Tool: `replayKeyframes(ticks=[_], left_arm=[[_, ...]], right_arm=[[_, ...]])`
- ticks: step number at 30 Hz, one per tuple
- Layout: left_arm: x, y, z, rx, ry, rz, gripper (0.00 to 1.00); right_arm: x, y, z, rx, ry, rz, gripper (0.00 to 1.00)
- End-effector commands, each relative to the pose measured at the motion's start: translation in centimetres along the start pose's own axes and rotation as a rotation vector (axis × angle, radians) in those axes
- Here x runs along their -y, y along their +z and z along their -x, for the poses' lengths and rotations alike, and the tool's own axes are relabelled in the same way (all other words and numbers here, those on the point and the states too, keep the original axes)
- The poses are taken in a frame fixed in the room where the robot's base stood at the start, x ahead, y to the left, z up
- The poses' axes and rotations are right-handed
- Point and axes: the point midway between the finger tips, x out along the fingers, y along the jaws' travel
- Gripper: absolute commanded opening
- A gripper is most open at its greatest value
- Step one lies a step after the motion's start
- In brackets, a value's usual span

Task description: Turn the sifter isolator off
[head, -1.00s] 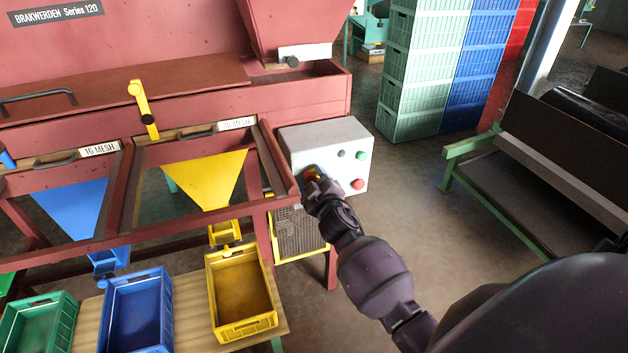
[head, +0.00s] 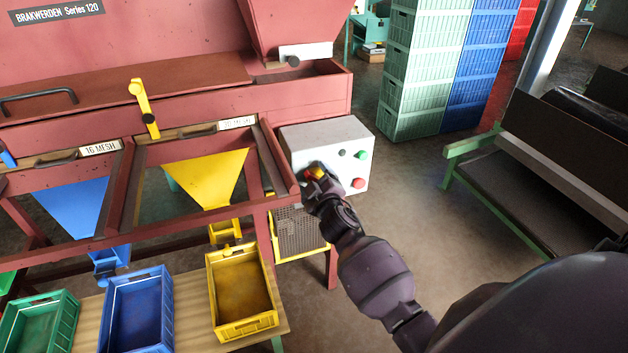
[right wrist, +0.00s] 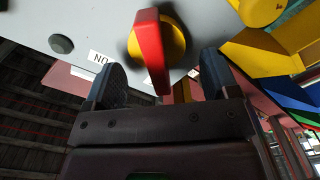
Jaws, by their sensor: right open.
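The sifter isolator (head: 316,172) is a red handle on a yellow disc, on the front of the pale grey control box (head: 325,135). In the right wrist view the red handle (right wrist: 152,48) stands out from the yellow disc (right wrist: 176,42), its near end reaching between the finger tips. A white label left of the disc reads "NO" in this view. My right gripper (right wrist: 162,75) is open, one finger on each side of the handle, with gaps visible. In the head view my right gripper (head: 319,187) partly hides the isolator. My left gripper is out of view.
The box also carries a green button (head: 362,154), a red button (head: 358,183) and a small dark knob (head: 342,152). The sifter's red frame (head: 283,165) is close on the left. A yellow crate (head: 242,325) stands below left.

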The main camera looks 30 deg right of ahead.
Motion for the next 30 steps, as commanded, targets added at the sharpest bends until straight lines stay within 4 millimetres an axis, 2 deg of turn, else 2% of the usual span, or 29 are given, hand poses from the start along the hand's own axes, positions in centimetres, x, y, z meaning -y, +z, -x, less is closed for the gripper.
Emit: replayKeyframes(ticks=[5,18,24,30], left_arm=[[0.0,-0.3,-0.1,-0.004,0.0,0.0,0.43],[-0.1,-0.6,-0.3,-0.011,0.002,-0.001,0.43],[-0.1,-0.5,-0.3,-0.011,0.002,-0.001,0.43],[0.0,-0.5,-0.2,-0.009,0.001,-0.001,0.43]], right_arm=[[0.1,0.1,1.6,0.001,-0.001,-0.001,0.81],[0.1,0.1,8.8,0.002,-0.002,-0.001,0.81],[0.1,0.1,10.4,0.001,-0.001,-0.001,0.81],[0.0,0.0,10.8,0.001,-0.001,0.0,0.81]])
